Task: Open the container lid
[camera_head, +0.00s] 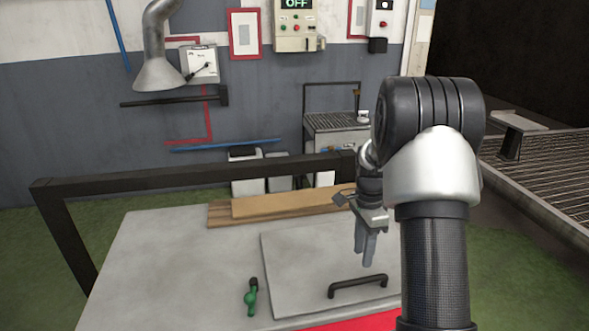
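The container (165,245) has a wide grey top, and a flat grey square panel that looks like its lid (310,253) lies closed on it. A black bar handle (358,284) is fixed near the lid's front edge. My gripper (365,252) points down above the right part of the lid, behind the handle and apart from it. Its fingers look close together, with nothing visible between them. Whether they are fully shut is not clear. My arm hides the lid's right side.
A green and black tool-like item (252,297) lies left of the lid. Wooden boards (270,206) lie behind it. A dark frame bar (190,175) runs along the back. A red surface (360,323) shows at the front.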

